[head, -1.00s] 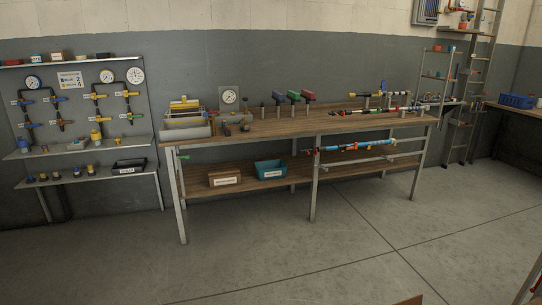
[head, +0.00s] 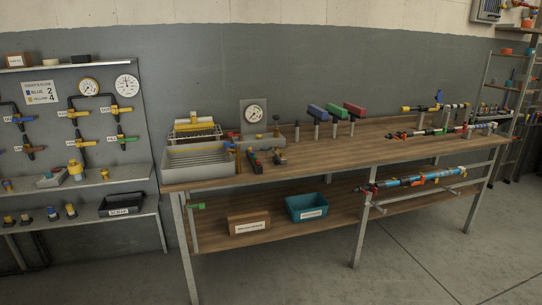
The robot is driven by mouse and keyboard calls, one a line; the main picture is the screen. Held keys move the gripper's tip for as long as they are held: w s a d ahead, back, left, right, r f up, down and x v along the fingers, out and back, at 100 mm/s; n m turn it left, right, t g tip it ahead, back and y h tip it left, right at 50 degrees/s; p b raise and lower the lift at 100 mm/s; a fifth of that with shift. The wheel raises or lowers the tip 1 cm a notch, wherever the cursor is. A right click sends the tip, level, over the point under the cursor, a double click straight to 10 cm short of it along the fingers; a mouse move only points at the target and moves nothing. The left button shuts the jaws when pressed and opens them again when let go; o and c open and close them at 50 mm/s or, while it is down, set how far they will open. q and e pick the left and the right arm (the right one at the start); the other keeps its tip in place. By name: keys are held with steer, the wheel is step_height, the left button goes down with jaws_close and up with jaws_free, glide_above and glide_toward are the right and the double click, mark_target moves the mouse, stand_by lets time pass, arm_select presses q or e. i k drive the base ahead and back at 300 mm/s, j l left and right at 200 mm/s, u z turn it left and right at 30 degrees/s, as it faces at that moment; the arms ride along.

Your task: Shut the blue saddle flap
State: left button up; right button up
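A small blue upright piece (head: 439,97) stands by the yellow-and-black hose assembly (head: 422,108) at the bench's right end. I cannot tell for sure which blue part is the saddle flap, or how its hinge sits. Neither of my grippers is in view.
The wooden workbench (head: 300,160) has a grey tray (head: 197,160) and a gauge (head: 253,114) at its left. A teal bin (head: 307,207) and a brown box (head: 249,222) sit on its lower shelf. A valve board (head: 75,115) hangs left. The floor in front is clear.

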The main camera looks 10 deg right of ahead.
mark_target(439, 97)
steer(key=i+l+z, duration=0.1)
steer(key=i+z, duration=0.35)
steer(key=i, duration=0.15)
steer(key=i+j+z, duration=0.1)
steer(key=i+z, duration=0.4)
steer(key=i+j+z, duration=0.45)
steer(key=i, duration=0.15)
steer(key=i+l+z, duration=0.3)
steer(key=i+z, duration=0.15)
steer(key=i+l+z, duration=0.1)
steer(key=i+z, duration=0.35)
steer(key=i+j+z, duration=0.15)
steer(key=i+z, duration=0.3)
steer(key=i, duration=0.2)
steer(key=i+u, duration=0.35)
steer(key=i, duration=0.2)
steer(key=i+l+u, duration=0.15)
steer(key=i+u, duration=0.2)
steer(key=i, duration=0.2)
steer(key=i+l+u, duration=0.35)
steer(key=i, duration=0.15)
steer(key=i+l+u, duration=0.35)
steer(key=i, duration=0.15)
